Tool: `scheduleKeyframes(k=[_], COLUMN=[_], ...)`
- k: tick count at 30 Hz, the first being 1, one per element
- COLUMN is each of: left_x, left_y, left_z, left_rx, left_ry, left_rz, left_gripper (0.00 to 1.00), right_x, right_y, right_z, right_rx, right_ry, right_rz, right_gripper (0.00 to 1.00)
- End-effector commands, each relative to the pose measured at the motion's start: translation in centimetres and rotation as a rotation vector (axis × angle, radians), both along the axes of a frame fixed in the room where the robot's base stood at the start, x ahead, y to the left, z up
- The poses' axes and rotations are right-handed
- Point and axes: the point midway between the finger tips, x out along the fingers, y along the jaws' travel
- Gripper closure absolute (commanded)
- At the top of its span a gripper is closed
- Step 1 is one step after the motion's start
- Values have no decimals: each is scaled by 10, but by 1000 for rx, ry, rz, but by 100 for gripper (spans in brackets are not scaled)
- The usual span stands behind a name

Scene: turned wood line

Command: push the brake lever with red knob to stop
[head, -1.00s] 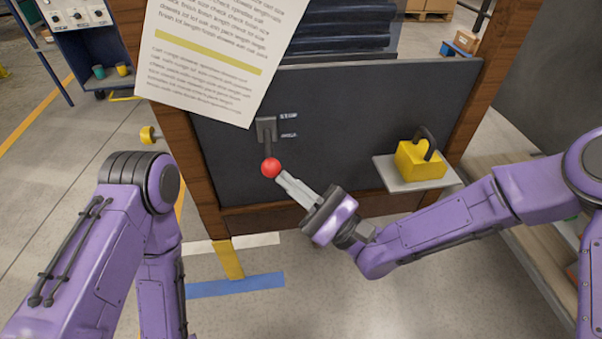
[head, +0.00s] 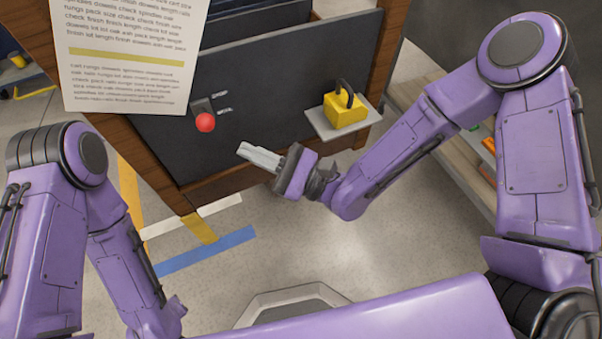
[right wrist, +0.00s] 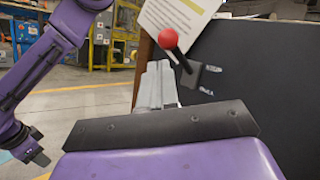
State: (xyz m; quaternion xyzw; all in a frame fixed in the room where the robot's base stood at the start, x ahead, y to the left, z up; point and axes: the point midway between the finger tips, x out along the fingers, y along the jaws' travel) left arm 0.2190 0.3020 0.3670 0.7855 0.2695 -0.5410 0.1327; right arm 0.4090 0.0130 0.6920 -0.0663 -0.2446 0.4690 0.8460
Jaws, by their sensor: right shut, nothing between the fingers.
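The brake lever's red knob (head: 205,122) sits at the end of a short dark lever on a dark panel (head: 270,105), with two small labels beside its bracket (head: 203,105). My right gripper (head: 241,148) is shut and empty, to the right of and a little below the knob, with a clear gap between them in the head view. In the right wrist view the knob (right wrist: 168,38) and its dark lever (right wrist: 182,60) show beyond and above the shut fingers (right wrist: 157,85). My left arm is at the left, but its gripper is out of view.
A yellow padlock-like block (head: 345,108) stands on a small grey shelf (head: 320,125) at the panel's right. A printed sheet (head: 130,85) hangs in front of the panel's upper left. Floor tape in blue (head: 207,250), white and yellow lies below. Open floor is in front.

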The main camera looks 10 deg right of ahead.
Motion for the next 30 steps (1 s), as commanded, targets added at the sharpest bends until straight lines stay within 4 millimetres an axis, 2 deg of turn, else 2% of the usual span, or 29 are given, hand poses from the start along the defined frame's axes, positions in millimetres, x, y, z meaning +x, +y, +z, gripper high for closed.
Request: scheduleKeyframes(k=[1, 6, 12, 18, 30], left_x=[0, 0, 0, 0, 0], left_y=[0, 0, 0, 0, 0], left_z=[0, 1, 1, 1, 1], left_rx=[0, 0, 0, 0, 0], left_ry=[0, 0, 0, 0, 0], left_rz=[0, 0, 0, 0, 0], left_gripper=[57, 57, 57, 57, 57], right_x=[-5, -25, -42, -47, -47], right_y=[-12, -45, -73, -81, -81], right_z=[-4, -14, -23, -26, -26], right_rx=[0, 2, 1, 1, 1], right_ry=[3, 3, 0, -1, -1], right_rz=[-4, -2, 2, 2, 2], right_gripper=[100, 100, 100, 100, 100])
